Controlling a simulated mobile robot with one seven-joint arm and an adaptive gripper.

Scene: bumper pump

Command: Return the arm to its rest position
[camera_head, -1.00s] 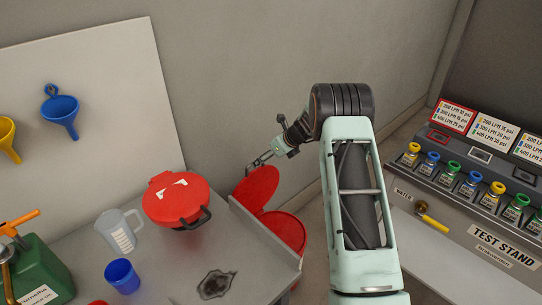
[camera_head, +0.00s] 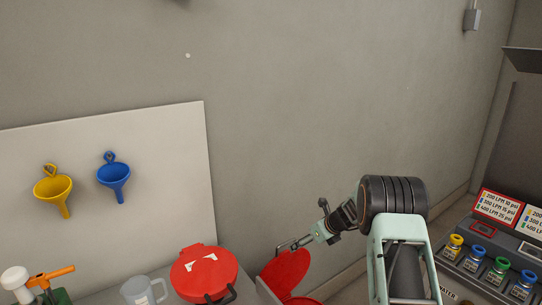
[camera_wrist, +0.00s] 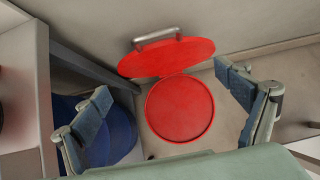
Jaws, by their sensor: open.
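My arm reaches away from me at the right of the head view, with its dark joint bent at the top. My gripper (camera_head: 297,243) is small there, at the left end of the wrist, just above a red lid (camera_head: 286,271). In the wrist view my gripper (camera_wrist: 163,82) has its two fingers spread wide with nothing between them touching either one. Beyond them are the raised red lid (camera_wrist: 175,60), with a metal handle, and a round red container (camera_wrist: 180,110). I cannot tell the container's depth.
A red lidded pot (camera_head: 203,272) and a clear jug (camera_head: 140,291) stand on the bench at lower left. Yellow (camera_head: 53,188) and blue (camera_head: 114,174) funnels hang on a white board. A test stand (camera_head: 490,262) is at right. A blue drum (camera_wrist: 115,140) is below.

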